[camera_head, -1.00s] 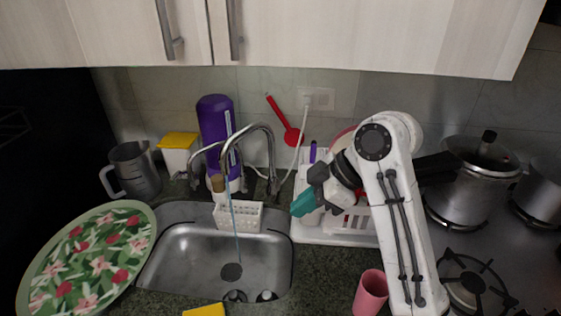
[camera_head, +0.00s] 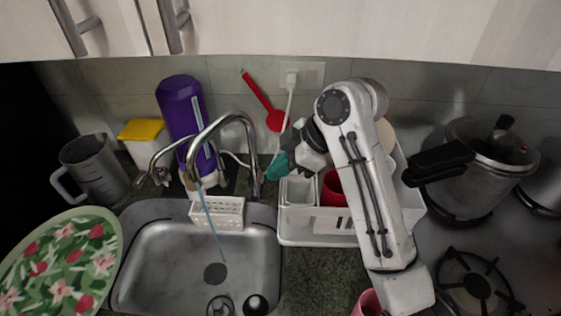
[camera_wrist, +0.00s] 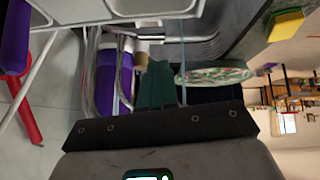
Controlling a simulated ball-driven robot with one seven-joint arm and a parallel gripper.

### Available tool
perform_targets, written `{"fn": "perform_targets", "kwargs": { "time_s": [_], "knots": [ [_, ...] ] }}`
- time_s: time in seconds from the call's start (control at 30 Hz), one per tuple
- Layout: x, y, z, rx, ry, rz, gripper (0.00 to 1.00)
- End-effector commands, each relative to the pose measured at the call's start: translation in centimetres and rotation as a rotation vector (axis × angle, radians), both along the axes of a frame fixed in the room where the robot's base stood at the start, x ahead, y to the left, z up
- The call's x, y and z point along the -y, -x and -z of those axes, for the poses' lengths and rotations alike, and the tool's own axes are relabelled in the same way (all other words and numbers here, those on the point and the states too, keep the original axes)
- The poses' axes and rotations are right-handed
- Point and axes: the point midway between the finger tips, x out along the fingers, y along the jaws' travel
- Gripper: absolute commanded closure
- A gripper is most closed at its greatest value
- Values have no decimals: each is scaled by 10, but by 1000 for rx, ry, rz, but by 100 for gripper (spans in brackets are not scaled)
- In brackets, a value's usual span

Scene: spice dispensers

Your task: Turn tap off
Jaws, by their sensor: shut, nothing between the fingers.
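The chrome tap (camera_head: 243,117) arches over the sink (camera_head: 262,262) in the head view. A thin blue water stream (camera_head: 209,222) runs from its spout down toward the drain. My gripper (camera_head: 274,167), with teal fingers, is just right of the tap's upright base, apart from it as far as I can tell. In the wrist view, my gripper (camera_wrist: 158,72) is shut and empty. The tap shows there sideways (camera_wrist: 88,70), left of the fingers, with the stream (camera_wrist: 183,65) to their right. I cannot clearly make out the tap's handle.
A white dish rack (camera_head: 300,238) stands below and right of my gripper. A white caddy (camera_head: 217,212) sits at the sink's back edge. A purple bottle (camera_head: 180,105) stands behind the tap. A red spoon (camera_head: 262,97) and white cable (camera_head: 288,105) hang behind my gripper.

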Motion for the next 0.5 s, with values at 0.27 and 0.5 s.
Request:
{"fn": "perform_targets", "kwargs": {
  "time_s": [0.27, 0.5],
  "knots": [
    [-29, -3, 36, -2, 1, -2, 100],
    [-41, -4, 52, -2, 1, -1, 100]
  ]
}}
